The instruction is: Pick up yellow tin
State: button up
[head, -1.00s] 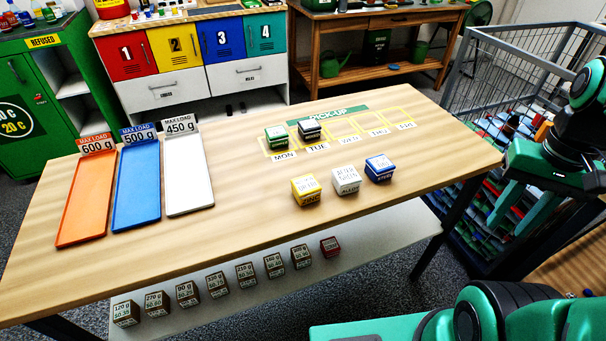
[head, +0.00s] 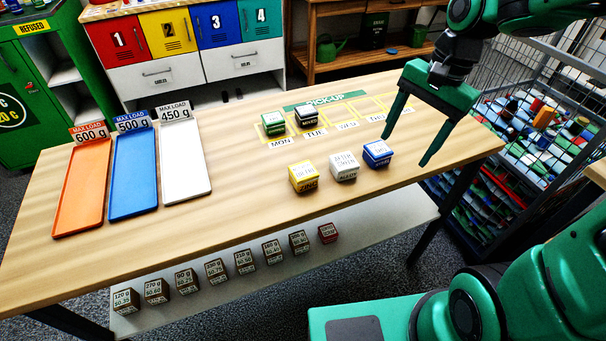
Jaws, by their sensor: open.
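The yellow tin (head: 303,179) stands upright on the wooden table, right of the middle and toward the front edge, with a pale labelled lid. My green gripper (head: 404,151) is over the right part of the table, to the right of and above the yellow tin. Its two long fingers are spread wide, point downward and hold nothing. A white tin (head: 344,167) and a blue tin (head: 377,154) stand in a row to the right of the yellow tin, between it and my gripper.
A green tin (head: 273,124) and a black tin (head: 307,117) stand on the yellow-outlined pick-up grid behind. Orange (head: 80,190), blue (head: 133,178) and white (head: 184,165) trays lie on the left of the table (head: 240,210). A wire cage (head: 500,150) stands at right.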

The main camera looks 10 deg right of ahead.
jog(key=shift+m+g+y, duration=0.4)
jog(key=shift+m+y, duration=0.2)
jog(key=shift+m, duration=0.1)
jog(key=w+a, duration=0.1)
jog(key=a, duration=0.1)
jog(key=w+a, duration=0.1)
jog(key=a, duration=0.2)
jog(key=w+a, duration=0.1)
jog(key=a, duration=0.2)
jog(key=shift+w+a+f, duration=0.15)
jog(key=shift+w+f, duration=0.15)
jog(key=shift+w, duration=0.1)
jog(key=m+g+y, duration=0.1)
jog(key=m, duration=0.1)
send_near(304, 169)
jog(key=x, duration=0.4)
jog(key=shift+f, duration=0.15)
jog(key=shift+x, duration=3.2)
jog(key=c, duration=1.2)
jog(key=shift+o, duration=0.2)
